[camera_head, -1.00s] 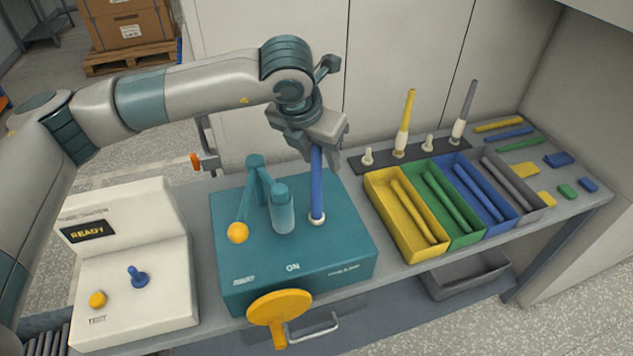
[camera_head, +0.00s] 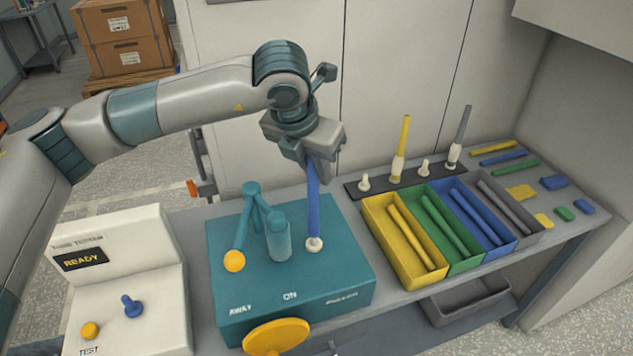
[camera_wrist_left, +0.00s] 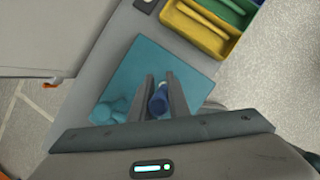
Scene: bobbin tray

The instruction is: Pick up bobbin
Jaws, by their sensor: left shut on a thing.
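The blue bobbin (camera_head: 313,205) is a long thin tube standing about upright at the right side of the teal machine (camera_head: 225,285). Its lower end meets a pale round spindle base (camera_head: 314,244) on the machine's top; I see no clear gap there. My left gripper (camera_head: 316,165) is above the machine, shut on the upper part of this bobbin. In the left wrist view the bobbin (camera_wrist_left: 158,103) sits between the two fingers (camera_wrist_left: 162,88), seen end-on, with the machine below. The fingers hide the bobbin's top in the head view. My right gripper is not in view.
A teal post with an arm and orange ball (camera_head: 234,261) stands left of the bobbin. A white tester (camera_head: 135,290) reads READY at left. At right are a yellow bin (camera_head: 417,280), other coloured bins with tubes, and a dark peg rack (camera_head: 380,187) holding yellow and grey bobbins.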

